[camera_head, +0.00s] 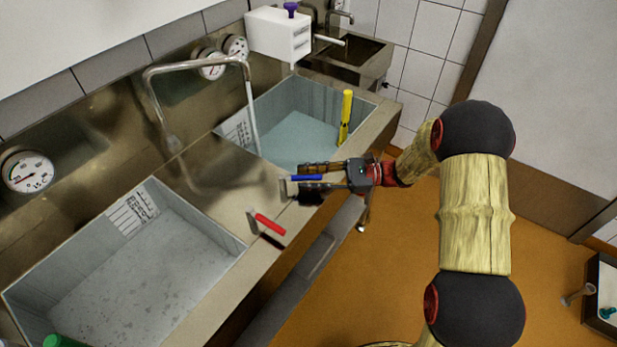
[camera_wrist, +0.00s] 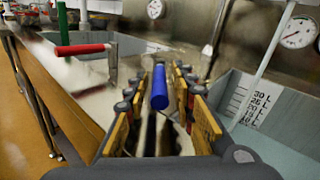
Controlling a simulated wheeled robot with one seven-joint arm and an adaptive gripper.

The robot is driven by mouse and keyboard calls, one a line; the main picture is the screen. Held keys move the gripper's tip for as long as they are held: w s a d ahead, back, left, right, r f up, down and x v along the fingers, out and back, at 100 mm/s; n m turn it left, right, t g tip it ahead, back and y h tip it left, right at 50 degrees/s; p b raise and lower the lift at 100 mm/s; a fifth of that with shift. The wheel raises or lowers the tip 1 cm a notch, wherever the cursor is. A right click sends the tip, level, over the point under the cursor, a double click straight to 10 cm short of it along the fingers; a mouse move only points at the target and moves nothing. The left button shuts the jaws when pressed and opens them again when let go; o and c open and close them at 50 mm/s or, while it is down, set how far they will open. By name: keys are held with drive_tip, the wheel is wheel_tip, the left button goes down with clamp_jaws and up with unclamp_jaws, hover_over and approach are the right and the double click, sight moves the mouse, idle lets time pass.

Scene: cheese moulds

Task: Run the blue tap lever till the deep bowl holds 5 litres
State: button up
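The blue tap lever (camera_head: 306,177) stands at the counter's front edge; in the wrist view the blue lever (camera_wrist: 160,88) lies between my fingers. My gripper (camera_head: 302,180) has one finger on each side of it, with narrow gaps visible. A red lever (camera_head: 269,224) is beside it to the left. The bent metal spout (camera_head: 248,95) reaches down into the right bowl (camera_head: 375,102), which shows a flat bluish surface and a scale (camera_wrist: 255,103). The left bowl (camera_head: 242,247) has a pale, speckled floor. I cannot tell the water level or whether water runs.
A yellow cylinder (camera_head: 346,118) stands at the right bowl's right side. A green object (camera_head: 62,341) shows at the left bowl's near corner. Dials (camera_head: 27,172) hang on the back wall. A white box (camera_head: 277,36) is beyond the bowls. The orange floor in front is mostly clear.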

clamp_jaws()
idle(0.6)
